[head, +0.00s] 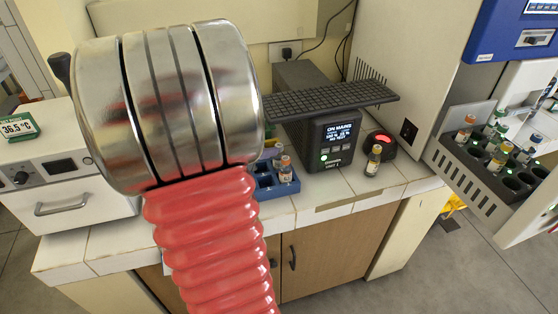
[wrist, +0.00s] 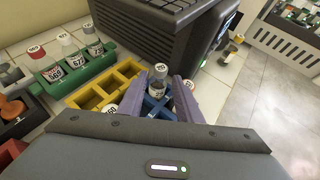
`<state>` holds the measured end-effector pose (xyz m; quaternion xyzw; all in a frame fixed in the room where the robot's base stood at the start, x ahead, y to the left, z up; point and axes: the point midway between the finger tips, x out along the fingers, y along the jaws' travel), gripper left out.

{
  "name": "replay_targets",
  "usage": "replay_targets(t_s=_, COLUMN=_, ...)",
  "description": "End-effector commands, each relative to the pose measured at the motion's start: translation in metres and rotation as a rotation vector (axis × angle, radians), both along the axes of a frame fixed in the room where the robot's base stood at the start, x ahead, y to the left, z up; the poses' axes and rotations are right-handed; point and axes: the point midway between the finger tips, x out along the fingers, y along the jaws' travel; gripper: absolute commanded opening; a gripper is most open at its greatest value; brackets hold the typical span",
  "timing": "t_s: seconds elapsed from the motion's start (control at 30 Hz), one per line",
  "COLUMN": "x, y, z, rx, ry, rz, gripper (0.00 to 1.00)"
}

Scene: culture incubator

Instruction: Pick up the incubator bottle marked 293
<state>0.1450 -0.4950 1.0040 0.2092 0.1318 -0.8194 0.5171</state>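My gripper (wrist: 158,80) is open in the wrist view, its two purple-grey fingers spread apart. A bottle with a pale marked cap (wrist: 160,68) stands between the fingertips in a blue rack (wrist: 150,107); its mark is too small to read surely. A bottle with an orange-ringed cap (wrist: 189,84) is just beside the right finger. In the head view the blue rack (head: 264,182) sits on the counter, with an orange-capped bottle (head: 286,166) at its right. My arm covers the area left of it, and the gripper does not show there.
A dark power unit (head: 335,140) stands behind. A lone bottle (head: 374,160) is near a red-lit device (head: 384,139). A door rack (head: 470,160) holds several bottles.

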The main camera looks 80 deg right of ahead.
Motion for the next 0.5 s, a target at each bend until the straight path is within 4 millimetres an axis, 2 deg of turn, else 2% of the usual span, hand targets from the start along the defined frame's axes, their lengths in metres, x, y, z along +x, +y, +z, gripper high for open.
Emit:
replay_targets(t_s=0.3, x=-0.014, y=-0.029, z=-0.018, rx=0.002, ry=0.002, rz=-0.002, gripper=0.32)
replay_targets(t_s=0.5, x=-0.019, y=-0.040, z=-0.024, rx=0.000, ry=0.000, rz=-0.001, gripper=0.32)
